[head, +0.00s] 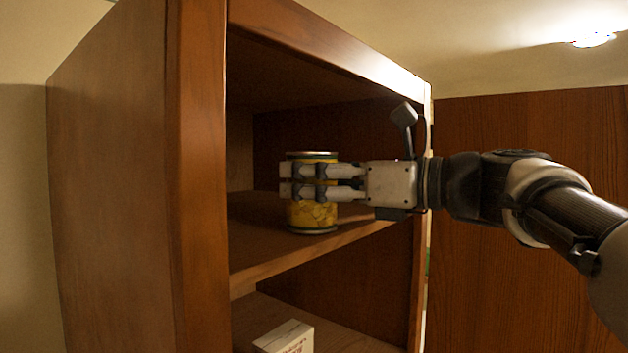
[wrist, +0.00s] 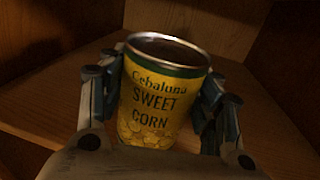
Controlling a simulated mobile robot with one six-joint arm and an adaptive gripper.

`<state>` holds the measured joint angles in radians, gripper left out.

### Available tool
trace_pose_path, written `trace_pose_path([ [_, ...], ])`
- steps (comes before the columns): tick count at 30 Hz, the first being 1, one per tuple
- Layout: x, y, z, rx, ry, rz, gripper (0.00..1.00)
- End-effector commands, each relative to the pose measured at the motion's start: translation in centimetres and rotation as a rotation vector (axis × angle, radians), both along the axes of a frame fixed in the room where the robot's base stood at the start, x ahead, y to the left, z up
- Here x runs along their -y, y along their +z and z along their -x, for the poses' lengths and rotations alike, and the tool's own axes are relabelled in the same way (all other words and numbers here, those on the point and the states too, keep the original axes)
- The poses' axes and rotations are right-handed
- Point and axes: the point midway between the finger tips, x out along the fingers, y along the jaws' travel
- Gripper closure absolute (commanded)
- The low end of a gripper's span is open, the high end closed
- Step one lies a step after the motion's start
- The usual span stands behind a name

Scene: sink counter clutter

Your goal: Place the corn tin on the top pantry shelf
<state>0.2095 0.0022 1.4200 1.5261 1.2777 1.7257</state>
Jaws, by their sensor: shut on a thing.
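The corn tin (head: 313,216) is yellow with green bands and stands upright at the top pantry shelf (head: 262,248), inside the cabinet opening. Its base appears to be at the shelf surface, but I cannot tell whether it touches. My gripper (head: 305,181) reaches in from the right and is shut on the tin around its middle. In the wrist view, the tin (wrist: 160,100) shows its "Sweet Corn" label, with a finger of my gripper (wrist: 160,112) on each side. The shelf (wrist: 52,110) shows around it.
The cabinet's left side panel (head: 120,180) and top front edge (head: 330,45) frame the opening. A white box (head: 286,338) sits on the lower shelf. The upper shelf has bare room left of the tin. A wood panel (head: 520,260) stands behind my arm.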

Motion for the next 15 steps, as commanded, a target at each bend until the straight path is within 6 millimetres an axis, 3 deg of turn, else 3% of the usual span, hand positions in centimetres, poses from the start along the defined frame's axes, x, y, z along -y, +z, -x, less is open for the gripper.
trace_pose_path([
  [8, 0.01, -0.22, 0.06, 0.002, 0.000, -0.001, 0.81],
  [9, 0.03, -0.30, 0.01, 0.000, 0.000, 0.000, 0.39],
  [15, 0.03, -0.26, 0.01, 0.000, 0.000, 0.000, 0.26],
])
